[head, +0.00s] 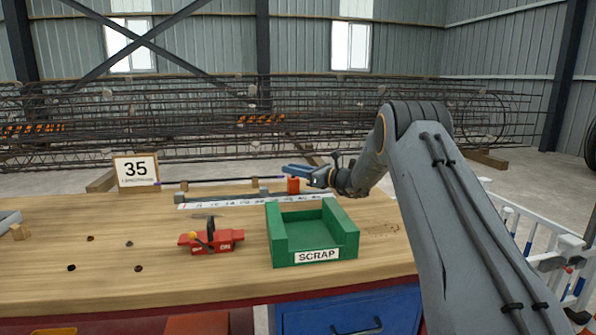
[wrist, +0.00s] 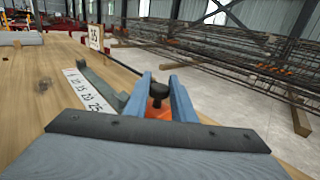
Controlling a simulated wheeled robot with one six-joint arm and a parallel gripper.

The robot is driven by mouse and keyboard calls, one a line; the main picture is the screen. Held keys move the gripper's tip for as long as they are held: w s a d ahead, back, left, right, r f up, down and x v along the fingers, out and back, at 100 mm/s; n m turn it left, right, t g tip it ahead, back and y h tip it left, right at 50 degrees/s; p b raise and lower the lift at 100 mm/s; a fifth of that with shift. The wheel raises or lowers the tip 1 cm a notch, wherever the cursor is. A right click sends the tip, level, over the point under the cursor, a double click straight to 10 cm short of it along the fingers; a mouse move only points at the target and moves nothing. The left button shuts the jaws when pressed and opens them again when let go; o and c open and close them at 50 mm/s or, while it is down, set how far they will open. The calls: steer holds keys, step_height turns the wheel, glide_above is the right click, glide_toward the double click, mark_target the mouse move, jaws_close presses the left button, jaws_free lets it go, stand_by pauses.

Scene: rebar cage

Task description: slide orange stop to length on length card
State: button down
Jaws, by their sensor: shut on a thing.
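The orange stop (head: 293,186) stands on the ruler strip (head: 225,203) near its right part, behind the green bin. My gripper (head: 290,171) is at the stop's top, its blue fingers either side of a dark knob. In the wrist view the fingers (wrist: 160,88) are shut on the stop (wrist: 157,113), whose lower part they and the wrist plate hide. The length card (head: 136,170) reads 35 and stands at the bench's back left; it also shows in the wrist view (wrist: 95,37). The wrist view shows ruler numbers up to 25 beside the stop.
A green SCRAP bin (head: 340,232) stands in front of the ruler. A red tool (head: 212,242) lies left of it. A thin dark bar (head: 222,181) runs behind the ruler. Rebar cages fill the background.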

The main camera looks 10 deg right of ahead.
steer(key=shift+a, duration=0.4)
steer(key=c, duration=1.5)
jaws_free()
steer(key=shift+v, duration=3.95)
